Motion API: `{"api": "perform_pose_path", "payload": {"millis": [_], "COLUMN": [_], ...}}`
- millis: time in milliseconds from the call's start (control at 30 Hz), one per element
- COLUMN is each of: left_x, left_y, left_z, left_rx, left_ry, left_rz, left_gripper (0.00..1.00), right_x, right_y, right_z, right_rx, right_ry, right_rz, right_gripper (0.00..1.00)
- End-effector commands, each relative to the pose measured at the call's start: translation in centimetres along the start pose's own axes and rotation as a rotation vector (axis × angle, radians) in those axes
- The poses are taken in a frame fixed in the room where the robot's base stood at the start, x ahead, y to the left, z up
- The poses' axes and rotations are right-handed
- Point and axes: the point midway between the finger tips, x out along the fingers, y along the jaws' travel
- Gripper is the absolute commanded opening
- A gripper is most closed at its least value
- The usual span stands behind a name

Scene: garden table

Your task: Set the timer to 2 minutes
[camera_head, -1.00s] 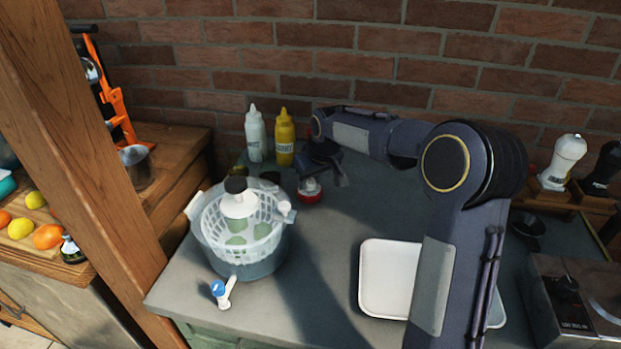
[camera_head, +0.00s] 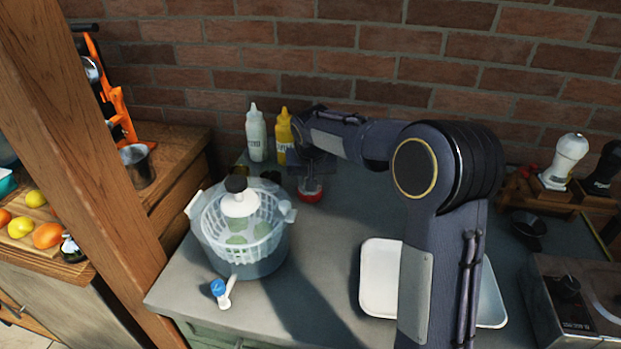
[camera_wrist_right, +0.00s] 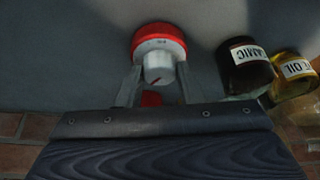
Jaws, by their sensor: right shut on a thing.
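The timer (camera_head: 311,192) has a red base and a white knob and stands on the grey counter. It also shows in the right wrist view (camera_wrist_right: 160,42), where its white knob sits between my fingers. My right gripper (camera_head: 314,172) reaches down over the timer from the upper left of my arm. In the right wrist view my right gripper (camera_wrist_right: 158,78) is shut on the knob, with one finger on each side. The dial marks are too small to read. My left gripper is not in view.
A salad spinner (camera_head: 275,262) stands left of the timer, with sauce bottles (camera_head: 257,138) behind. A white tray (camera_head: 376,282) lies at front right. The brick wall is close behind.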

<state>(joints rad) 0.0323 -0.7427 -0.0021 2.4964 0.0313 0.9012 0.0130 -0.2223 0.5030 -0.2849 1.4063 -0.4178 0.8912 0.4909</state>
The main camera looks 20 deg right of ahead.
Motion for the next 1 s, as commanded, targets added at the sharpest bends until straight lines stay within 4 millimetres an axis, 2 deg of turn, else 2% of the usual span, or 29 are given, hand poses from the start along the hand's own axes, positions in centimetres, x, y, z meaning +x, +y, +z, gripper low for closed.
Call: {"api": "perform_pose_path", "payload": {"millis": [300,833,867,1000], "left_x": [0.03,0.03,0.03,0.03], "left_y": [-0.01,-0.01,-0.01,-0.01], "left_z": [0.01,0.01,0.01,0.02], "left_rx": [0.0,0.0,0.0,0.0], "left_ry": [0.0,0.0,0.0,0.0], "left_rz": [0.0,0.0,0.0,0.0], "left_gripper": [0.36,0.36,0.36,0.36], "right_x": [-0.04,-0.04,-0.04,-0.03], "right_y": [-0.09,-0.09,-0.09,-0.09], "right_z": [-0.06,-0.05,-0.05,-0.04], "right_rx": [0.12,0.143,0.143,0.143], "right_ry": [0.001,0.001,0.001,0.0], "right_rz": [0.05,0.058,0.058,0.058], "right_gripper": [0.1,0.1,0.37,0.55]}}
